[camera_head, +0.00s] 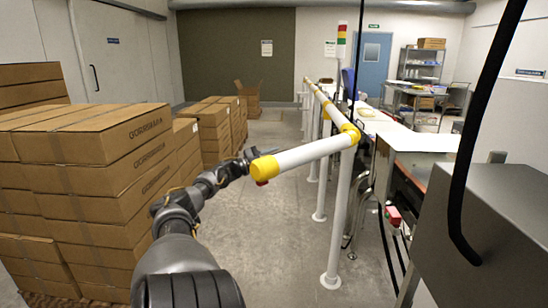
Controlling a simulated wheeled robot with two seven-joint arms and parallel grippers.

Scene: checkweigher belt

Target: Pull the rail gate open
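The rail gate (305,153) is a white tube with a yellow cap (265,168) at its near left end. Its other end meets a yellow fitting (350,133) on a white post, and it juts left from the rail line over the floor. My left gripper (250,158) is right behind the capped end, at the tip of my dark arm. The cap partly hides its fingers, so I cannot tell whether they touch or grip the tube. A small red part shows just under the cap. My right gripper is not in view.
Stacked brown cartons (95,190) stand close on the left of my arm, with more cartons (215,125) behind. The white rail (325,105) runs back along the belt. A grey metal box (495,165) and black cables fill the right. The floor (270,235) between is clear.

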